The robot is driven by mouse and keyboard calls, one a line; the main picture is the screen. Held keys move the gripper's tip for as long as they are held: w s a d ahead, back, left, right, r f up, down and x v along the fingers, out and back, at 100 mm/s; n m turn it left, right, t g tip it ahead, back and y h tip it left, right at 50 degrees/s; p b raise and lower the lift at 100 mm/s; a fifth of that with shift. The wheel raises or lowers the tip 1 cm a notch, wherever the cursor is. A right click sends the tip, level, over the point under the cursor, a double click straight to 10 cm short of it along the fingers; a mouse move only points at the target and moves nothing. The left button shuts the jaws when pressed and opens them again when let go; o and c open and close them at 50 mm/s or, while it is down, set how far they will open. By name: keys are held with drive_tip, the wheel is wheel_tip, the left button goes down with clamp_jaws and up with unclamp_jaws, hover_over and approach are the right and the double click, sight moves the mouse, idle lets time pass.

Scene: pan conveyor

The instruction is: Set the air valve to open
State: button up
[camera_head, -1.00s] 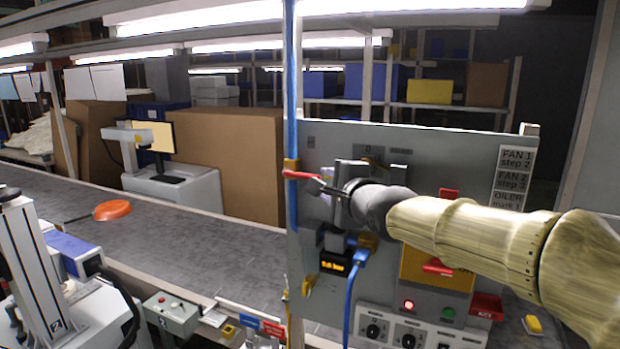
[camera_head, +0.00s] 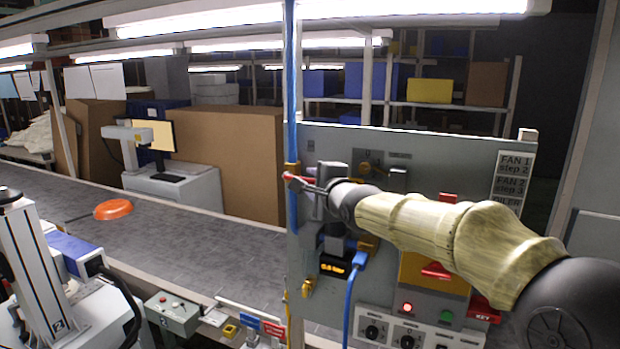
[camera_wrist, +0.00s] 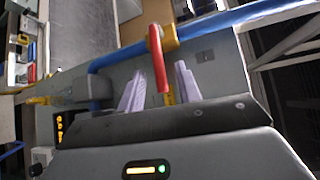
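The air valve sits on the vertical blue pipe at the panel's left edge. Its red lever (camera_head: 292,177) points right from the pipe in the head view, partly covered by my gripper (camera_head: 310,186). In the wrist view the red lever (camera_wrist: 158,60) runs from the brass-yellow valve body (camera_wrist: 169,38) down between the two pale fingers of my gripper (camera_wrist: 160,72). The fingers are apart, with a visible gap on both sides of the lever, so my gripper is open around it and not clamped.
The grey panel (camera_head: 450,145) stands just behind my gripper. A display box (camera_head: 333,267) and a blue hose (camera_head: 352,290) are below it. Knobs and lit buttons (camera_head: 408,307) are lower right. The conveyor (camera_head: 200,230), with an orange pan (camera_head: 113,209), runs at the left.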

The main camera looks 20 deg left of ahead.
drive_tip(key=shift+p+x, duration=0.4)
drive_tip(key=shift+x, duration=0.95)
clamp_jaws()
drive_tip(key=shift+d+r, duration=0.1)
drive_tip(key=shift+d, duration=0.05)
